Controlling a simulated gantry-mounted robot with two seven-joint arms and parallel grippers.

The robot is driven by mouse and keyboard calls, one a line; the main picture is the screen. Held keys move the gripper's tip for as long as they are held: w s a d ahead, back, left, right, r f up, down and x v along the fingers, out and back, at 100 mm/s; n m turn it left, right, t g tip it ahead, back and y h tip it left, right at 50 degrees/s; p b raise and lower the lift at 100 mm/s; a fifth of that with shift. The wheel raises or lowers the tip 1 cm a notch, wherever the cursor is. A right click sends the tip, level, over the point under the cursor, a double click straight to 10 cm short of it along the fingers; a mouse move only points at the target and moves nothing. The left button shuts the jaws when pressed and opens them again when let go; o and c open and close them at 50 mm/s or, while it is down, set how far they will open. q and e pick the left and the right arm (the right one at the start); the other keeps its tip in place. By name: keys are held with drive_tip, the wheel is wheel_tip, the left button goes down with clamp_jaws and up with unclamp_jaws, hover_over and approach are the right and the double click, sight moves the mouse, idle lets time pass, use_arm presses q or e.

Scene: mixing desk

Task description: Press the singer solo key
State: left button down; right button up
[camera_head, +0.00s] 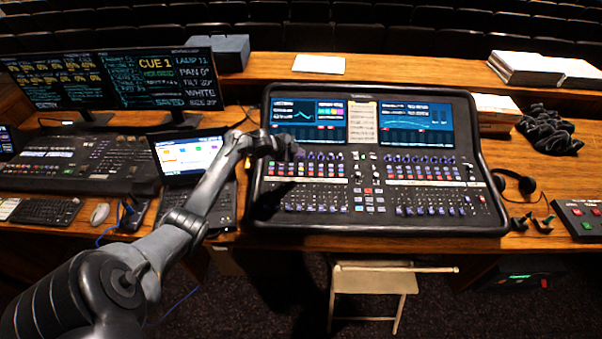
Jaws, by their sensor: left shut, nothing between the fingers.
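The mixing desk (372,224) is a large black console in the middle of the wooden desk, with two lit screens, rows of small coloured keys and faders. My left arm comes in from the lower left, and my left gripper (297,153) is shut and empty over the upper left part of the console, just below its left screen (308,112). Small coloured keys (322,169) lie close to the fingertips. I cannot tell whether the gripper touches any of them. The singer solo key cannot be picked out, as the labels are too small to read. My right gripper is not in view.
A laptop (187,156) stands left of the console, partly behind my arm. A lighting board (75,160), keyboard (45,211) and monitors (120,80) are further left. Headphones (514,183), a dark cloth (549,130) and a button box (582,214) lie right. A folding chair (372,281) stands in front.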

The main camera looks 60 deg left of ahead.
use_arm(q)
drive_tip(key=b, duration=0.4)
hover_over(301, 169)
drive_tip(key=s, duration=0.1)
drive_tip(key=f, duration=0.4)
drive_tip(key=shift+s+d+f, duration=0.2)
drive_tip(key=shift+d+f, duration=0.05)
drive_tip(key=shift+w+f+b, duration=0.1)
drive_tip(key=shift+f+b, duration=0.3)
drive_tip(key=shift+f, duration=0.35)
drive_tip(key=shift+a, duration=0.1)
idle(0.4)
drive_tip(key=shift+f, duration=0.15)
drive_tip(key=shift+f, duration=0.3)
